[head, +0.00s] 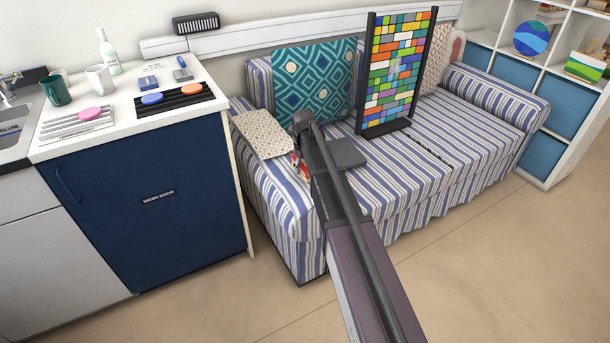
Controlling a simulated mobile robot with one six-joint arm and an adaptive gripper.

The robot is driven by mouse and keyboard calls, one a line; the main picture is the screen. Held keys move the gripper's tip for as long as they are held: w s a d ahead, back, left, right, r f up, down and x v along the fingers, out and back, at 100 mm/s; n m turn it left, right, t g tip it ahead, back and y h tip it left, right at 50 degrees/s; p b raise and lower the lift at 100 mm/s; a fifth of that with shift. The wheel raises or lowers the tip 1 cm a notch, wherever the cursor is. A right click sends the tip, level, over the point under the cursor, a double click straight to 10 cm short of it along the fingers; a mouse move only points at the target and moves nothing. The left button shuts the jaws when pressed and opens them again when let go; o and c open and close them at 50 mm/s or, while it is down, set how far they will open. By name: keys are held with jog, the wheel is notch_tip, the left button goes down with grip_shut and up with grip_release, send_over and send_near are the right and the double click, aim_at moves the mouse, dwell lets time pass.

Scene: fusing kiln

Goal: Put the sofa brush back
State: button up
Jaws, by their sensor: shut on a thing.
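My arm reaches up from the bottom over the striped sofa (400,185). I cannot make out my gripper's fingers; they do not show apart from the arm. A small red and white thing (299,168) shows just left of my arm at the sofa, partly hidden. A flat dark grey piece (347,153) shows right of my arm; I cannot tell what it is. A thin, dark, speckled strip (430,150) lies on the seat.
A colourful glass panel (396,75) stands in a dark frame on the sofa, close beside my arm. A teal cushion (312,85) leans behind. The left counter (130,88) holds mugs, a bottle and coloured discs. Shelves (550,65) stand right. The front floor is clear.

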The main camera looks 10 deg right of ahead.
jog(key=shift+f+b, duration=1.35)
jog(key=shift+f, duration=0.2)
jog(key=shift+f, duration=0.15)
jog(key=o, duration=1)
notch_tip(320, 180, up, 12)
jog(key=p, duration=1.2)
jog(key=shift+r, duration=0.2)
